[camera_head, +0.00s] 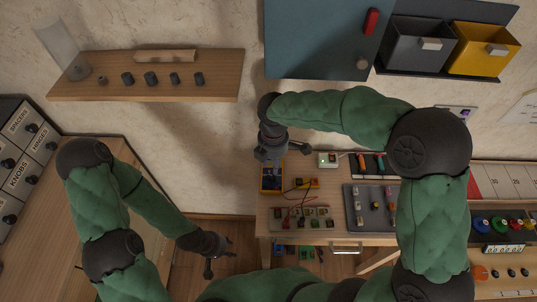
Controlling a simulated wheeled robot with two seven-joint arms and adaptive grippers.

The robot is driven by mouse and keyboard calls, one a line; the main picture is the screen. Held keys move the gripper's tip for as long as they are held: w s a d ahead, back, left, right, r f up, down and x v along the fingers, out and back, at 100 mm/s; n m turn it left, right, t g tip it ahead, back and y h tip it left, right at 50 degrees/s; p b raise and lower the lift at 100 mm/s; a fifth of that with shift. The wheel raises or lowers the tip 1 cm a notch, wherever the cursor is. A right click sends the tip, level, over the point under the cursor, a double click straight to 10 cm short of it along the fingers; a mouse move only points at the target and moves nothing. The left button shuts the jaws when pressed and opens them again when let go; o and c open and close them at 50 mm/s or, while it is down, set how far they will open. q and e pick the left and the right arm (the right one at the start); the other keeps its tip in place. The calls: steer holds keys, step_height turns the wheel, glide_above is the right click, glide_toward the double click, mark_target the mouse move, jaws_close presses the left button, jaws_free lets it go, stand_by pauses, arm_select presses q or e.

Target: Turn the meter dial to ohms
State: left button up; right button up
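The meter (271,184) is a small yellow-edged box with a dark face on the left end of the wooden workbench. Red and dark leads run from near it across the bench. My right gripper (268,158) points down right over the meter's upper part and hides it, so the dial and its setting cannot be made out. Whether its fingers touch the meter or are closed cannot be told. My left gripper (219,262) hangs low in front of the bench's left side, over the floor, with its fingers apart and nothing between them.
A grey tray (350,216) of small parts, a small white box (327,159) and screwdrivers (371,163) are on the bench. A wooden shelf (215,76) with dark knobs is at upper left. A blue-grey cabinet door (310,40) is above. Labelled drawers (20,150) stand left.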

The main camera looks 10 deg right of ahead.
mark_target(272, 175)
steer(key=shift+w+r, duration=0.1)
steer(key=shift+w, duration=0.1)
steer(key=shift+s+f, duration=0.1)
steer(key=shift+f, duration=0.3)
step_height(272, 175, down, 6)
steer(key=b, duration=0.3)
steer(key=shift+f, duration=0.25)
jaws_close()
